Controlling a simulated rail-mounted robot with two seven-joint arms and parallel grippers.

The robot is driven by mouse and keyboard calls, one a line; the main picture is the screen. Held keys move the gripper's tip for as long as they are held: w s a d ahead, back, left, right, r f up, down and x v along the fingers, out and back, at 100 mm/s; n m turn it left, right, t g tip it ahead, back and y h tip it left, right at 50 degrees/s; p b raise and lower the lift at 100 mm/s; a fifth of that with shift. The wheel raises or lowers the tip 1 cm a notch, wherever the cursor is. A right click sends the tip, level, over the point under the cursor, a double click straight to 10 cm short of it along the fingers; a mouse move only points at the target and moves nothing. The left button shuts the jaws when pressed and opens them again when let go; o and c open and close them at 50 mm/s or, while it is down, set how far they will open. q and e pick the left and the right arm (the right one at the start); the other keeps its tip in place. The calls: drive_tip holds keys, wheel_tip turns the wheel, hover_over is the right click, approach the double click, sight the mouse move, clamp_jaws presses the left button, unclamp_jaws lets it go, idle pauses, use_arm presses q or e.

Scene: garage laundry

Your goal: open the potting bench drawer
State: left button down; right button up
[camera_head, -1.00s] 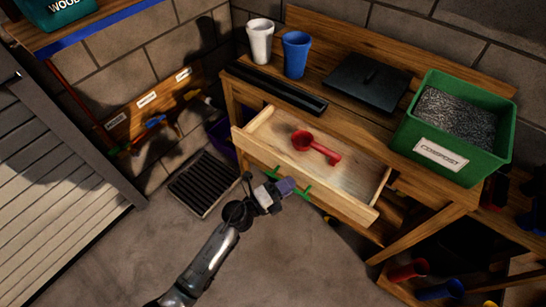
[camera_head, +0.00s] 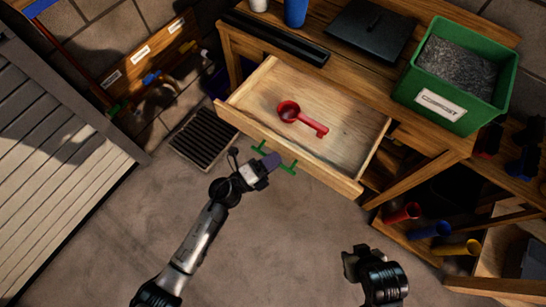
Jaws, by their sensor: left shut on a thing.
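The potting bench drawer (camera_head: 345,178) is pulled out from under the bench top (camera_head: 290,60), its wooden interior showing. The drawer's green handle (camera_head: 289,168) is on the front panel. My left gripper (camera_head: 270,161) is at the handle, shut on it; its fingers hide the middle of the handle. My right arm shows at the lower right (camera_head: 380,277), apart from the bench; whether its gripper is open or shut does not show.
A green compost bin (camera_head: 480,110) and a dark lidded tray (camera_head: 370,32) stand on the bench. Red, blue and yellow pots (camera_head: 430,230) sit on the low shelf at right. A floor grate (camera_head: 203,138) lies left of the drawer. The floor in front is clear.

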use_arm(q)
drive_tip(key=c, duration=1.2)
unclamp_jaws()
drive_tip(key=p+v, duration=0.1)
drive_tip(key=v, duration=1.3)
drive_tip(key=shift+d+p, duration=0.1)
drive_tip(key=shift+p, duration=0.25)
drive_tip(key=shift+w+f, duration=0.1)
